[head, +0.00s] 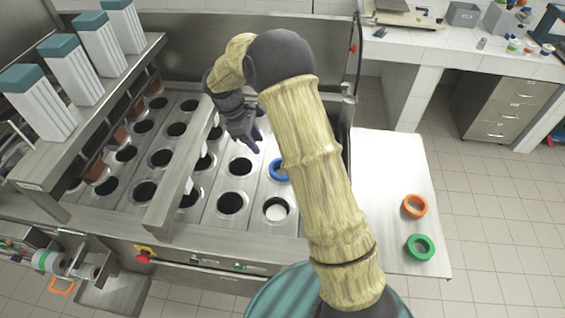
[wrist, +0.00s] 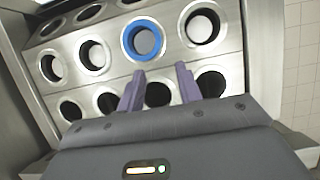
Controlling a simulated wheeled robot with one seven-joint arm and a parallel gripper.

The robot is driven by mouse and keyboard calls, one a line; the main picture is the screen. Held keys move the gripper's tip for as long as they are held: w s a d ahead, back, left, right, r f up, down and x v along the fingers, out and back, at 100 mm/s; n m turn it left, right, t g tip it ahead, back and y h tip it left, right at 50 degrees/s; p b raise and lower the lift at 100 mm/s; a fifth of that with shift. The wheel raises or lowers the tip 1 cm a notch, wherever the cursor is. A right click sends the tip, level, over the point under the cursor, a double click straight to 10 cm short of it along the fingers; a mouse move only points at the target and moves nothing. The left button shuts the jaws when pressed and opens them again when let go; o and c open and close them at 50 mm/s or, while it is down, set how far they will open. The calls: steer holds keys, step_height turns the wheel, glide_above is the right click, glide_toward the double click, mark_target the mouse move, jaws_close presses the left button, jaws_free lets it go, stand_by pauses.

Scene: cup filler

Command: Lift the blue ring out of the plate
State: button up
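The blue ring (head: 279,178) sits around a hole in the metal plate (head: 253,198), partly hidden behind my arm in the head view. In the wrist view the blue ring (wrist: 127,41) shows whole, with a pale disc inside it, above and slightly left of the gap between my fingers. The plate (wrist: 171,53) has rows of round, metal-rimmed holes. My gripper (head: 256,142) hangs over the plate, left of and behind the ring in the head view. Its two purple fingers (wrist: 160,69) are apart with nothing between them. They do not touch the ring.
An orange ring (head: 414,206) and a green ring (head: 420,247) lie on the white side table (head: 385,175) at the right. A metal bar (head: 180,181) crosses above the plate. White stacks with teal tops (head: 110,45) stand at the left. A pale disc (head: 275,210) fills another hole.

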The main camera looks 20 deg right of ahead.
steer(key=shift+w+f, duration=0.1)
stand_by(0.3)
steer(key=p, duration=0.5)
glide_above(281, 176)
steer(key=a, duration=0.3)
steer(key=f, duration=1.1)
steer(key=shift+w+d, duration=0.15)
steer(key=shift+w, duration=0.1)
steer(key=shift+d+f+p, duration=0.35)
steer(key=shift+f+p, duration=0.15)
steer(key=shift+p, duration=0.05)
steer(key=p+x, duration=0.2)
steer(key=x, duration=0.1)
steer(key=shift+w+d, duration=0.1)
steer(key=shift+d+f, duration=0.15)
steer(key=shift+f, duration=0.35)
